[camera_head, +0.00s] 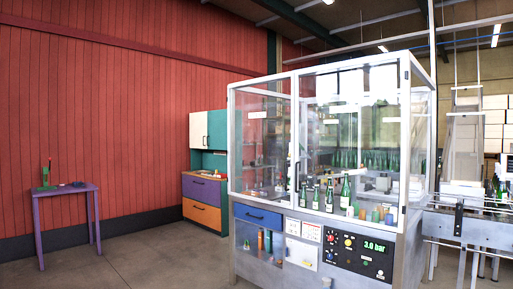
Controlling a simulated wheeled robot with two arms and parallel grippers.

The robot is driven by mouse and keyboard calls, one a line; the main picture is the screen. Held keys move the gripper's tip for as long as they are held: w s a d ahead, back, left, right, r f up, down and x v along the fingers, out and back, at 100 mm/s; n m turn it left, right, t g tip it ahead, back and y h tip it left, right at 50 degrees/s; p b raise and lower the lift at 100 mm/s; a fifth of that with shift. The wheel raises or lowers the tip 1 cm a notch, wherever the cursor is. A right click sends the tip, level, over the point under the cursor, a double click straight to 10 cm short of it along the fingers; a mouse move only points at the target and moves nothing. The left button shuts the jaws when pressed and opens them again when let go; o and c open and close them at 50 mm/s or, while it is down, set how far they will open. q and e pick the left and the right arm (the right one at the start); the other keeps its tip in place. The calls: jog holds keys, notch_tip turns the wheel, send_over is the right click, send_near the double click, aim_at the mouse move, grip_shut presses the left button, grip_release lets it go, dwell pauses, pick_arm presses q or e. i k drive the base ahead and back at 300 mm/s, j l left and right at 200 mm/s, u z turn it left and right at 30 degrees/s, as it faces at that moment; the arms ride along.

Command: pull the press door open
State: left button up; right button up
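A large glass-walled machine (262,199) with a white and grey frame stands right of centre, seemingly the press. Its front has clear glass panels, a left one (262,140) and a wider right one (345,120), divided by a white upright. The front panels look shut, though the glass makes this hard to tell. Several green bottles (345,193) stand upright behind the right panel. Neither of my grippers is in view.
A control panel (358,253) reading 3.0 bar sits low on the machine's front, beside a blue drawer (257,215). A purple table (64,190) stands far left, a coloured cabinet (202,190) behind. A conveyor (468,228) is at right. The floor at left is clear.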

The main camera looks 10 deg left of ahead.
aim_at(264, 114)
jog(key=i+u, duration=0.1)
jog(key=u, duration=0.15)
jog(key=i+u, duration=0.25)
jog(key=i, duration=2.7)
jog(key=j, duration=0.1)
